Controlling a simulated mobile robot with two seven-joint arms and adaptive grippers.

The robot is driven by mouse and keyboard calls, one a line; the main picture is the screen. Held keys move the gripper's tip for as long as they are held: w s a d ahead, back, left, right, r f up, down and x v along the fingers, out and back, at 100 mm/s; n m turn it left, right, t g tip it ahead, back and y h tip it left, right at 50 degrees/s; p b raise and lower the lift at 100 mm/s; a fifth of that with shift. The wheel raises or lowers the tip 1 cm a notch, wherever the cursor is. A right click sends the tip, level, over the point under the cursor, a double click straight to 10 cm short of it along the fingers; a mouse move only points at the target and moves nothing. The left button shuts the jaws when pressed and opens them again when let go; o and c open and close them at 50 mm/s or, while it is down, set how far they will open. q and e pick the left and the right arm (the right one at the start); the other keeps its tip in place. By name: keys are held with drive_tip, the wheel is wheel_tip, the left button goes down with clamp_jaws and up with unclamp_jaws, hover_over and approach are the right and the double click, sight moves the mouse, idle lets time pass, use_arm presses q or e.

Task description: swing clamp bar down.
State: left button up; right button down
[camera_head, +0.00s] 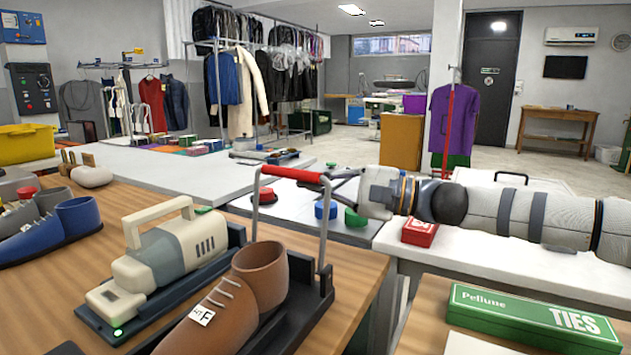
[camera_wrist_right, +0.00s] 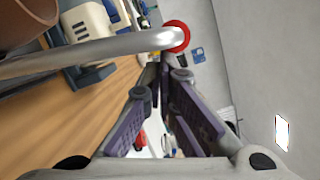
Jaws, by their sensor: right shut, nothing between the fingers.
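The clamp bar (camera_head: 325,222) is a grey metal bar with a red grip (camera_head: 290,173) along its top. It stands upright over the brown shoe (camera_head: 228,305), which sits in a black holder (camera_head: 300,315) on the wooden table. My right gripper (camera_head: 340,181) is shut and empty beside the bar's upper right corner. In the right wrist view the bar (camera_wrist_right: 90,52) crosses the upper left, with its red end (camera_wrist_right: 177,36) just past the fingertips (camera_wrist_right: 168,72). I cannot tell whether the fingers touch the bar. My left gripper is out of view.
A green TIES box (camera_head: 530,318) lies at front right. A red box (camera_head: 419,232) and several coloured round containers stand on the white table behind.

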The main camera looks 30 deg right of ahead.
drive_tip(key=shift+s+a+r+n, duration=0.4)
drive_tip(key=shift+a+r+n, duration=0.1)
drive_tip(key=shift+a+n, duration=0.15)
use_arm(q)
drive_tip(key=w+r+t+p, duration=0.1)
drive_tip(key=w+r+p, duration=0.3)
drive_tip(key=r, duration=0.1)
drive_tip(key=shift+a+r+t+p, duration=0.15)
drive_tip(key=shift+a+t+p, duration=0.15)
drive_tip(key=shift+p, duration=0.1)
use_arm(e)
drive_tip(key=shift+s+a+f+n+g+h, duration=0.2)
drive_tip(key=shift+s+a+f+n+h, duration=0.7)
drive_tip(key=shift+a+n, duration=1.35)
drive_tip(key=shift+s+a+f+n+g+h, duration=0.3)
drive_tip(key=shift+s+a+f+n, duration=0.75)
drive_tip(key=shift+s+a+n, duration=1)
drive_tip(key=shift+s+a+f+n+g+h, duration=0.1)
drive_tip(key=shift+s+a+f+n+h, duration=0.8)
drive_tip(key=shift+a+n, duration=1.55)
drive_tip(key=shift+s+a, duration=0.15)
drive_tip(key=shift+s, duration=0.05)
wheel_tip(320, 180, up, 10)
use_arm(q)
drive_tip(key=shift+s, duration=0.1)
use_arm(e)
drive_tip(key=shift+f, duration=0.1)
